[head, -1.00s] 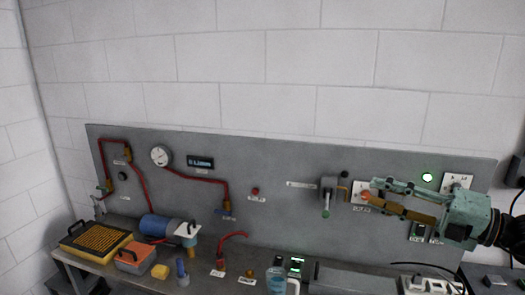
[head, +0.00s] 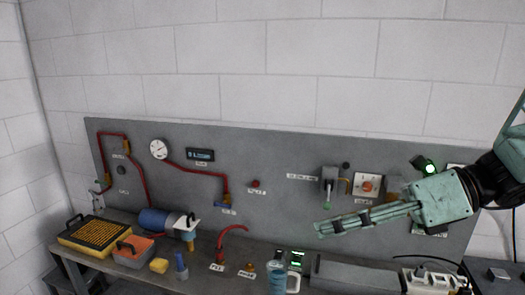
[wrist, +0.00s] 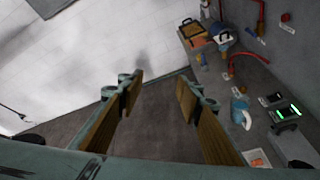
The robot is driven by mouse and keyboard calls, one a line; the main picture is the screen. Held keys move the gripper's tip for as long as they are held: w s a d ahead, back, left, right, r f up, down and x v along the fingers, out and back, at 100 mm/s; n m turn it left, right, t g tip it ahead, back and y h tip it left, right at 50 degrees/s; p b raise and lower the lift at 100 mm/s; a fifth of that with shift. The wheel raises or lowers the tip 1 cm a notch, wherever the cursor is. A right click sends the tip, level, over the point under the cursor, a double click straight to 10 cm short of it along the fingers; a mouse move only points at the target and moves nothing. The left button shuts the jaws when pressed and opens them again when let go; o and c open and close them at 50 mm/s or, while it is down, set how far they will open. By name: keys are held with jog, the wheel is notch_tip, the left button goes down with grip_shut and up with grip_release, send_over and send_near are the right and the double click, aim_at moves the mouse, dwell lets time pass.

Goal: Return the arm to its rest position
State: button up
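My gripper (head: 319,229) is teal with long fingers and points left in the head view, in front of the grey wall panel's lower right part. In the wrist view my gripper (wrist: 160,92) shows two wood-coloured finger pads held well apart. Only the dark floor shows between them, so it is open and empty. My arm comes in from the right edge of the head view. The fingers touch nothing that I can see.
The panel (head: 270,150) carries a gauge (head: 158,149), a lever switch (head: 330,182) and an orange button (head: 367,186). On the bench below stand a yellow case (head: 95,238), a blue jug (head: 277,277) and a power strip (head: 428,281). The wall above is clear.

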jog(key=s+a+f+n+g+h+b, duration=0.1)
jog(key=s+a+f+n+h, duration=0.1)
jog(key=s+n, duration=0.35)
jog(key=s+a+f+n+g+h+b, duration=0.1)
jog(key=s+f+n+g+h+b, duration=0.1)
jog(key=s+n, duration=0.35)
jog(key=s+d+f+n+t+h+b, duration=0.2)
jog(key=s+d+n+t+h+b, duration=0.2)
jog(key=s+d+n+h, duration=0.5)
jog(key=s+n+b, duration=0.1)
jog(key=n, duration=0.5)
jog(key=shift+s+d+f+n+t, duration=0.3)
jog(key=shift+d+f+n+t, duration=0.05)
jog(key=shift+f+n+t, duration=0.05)
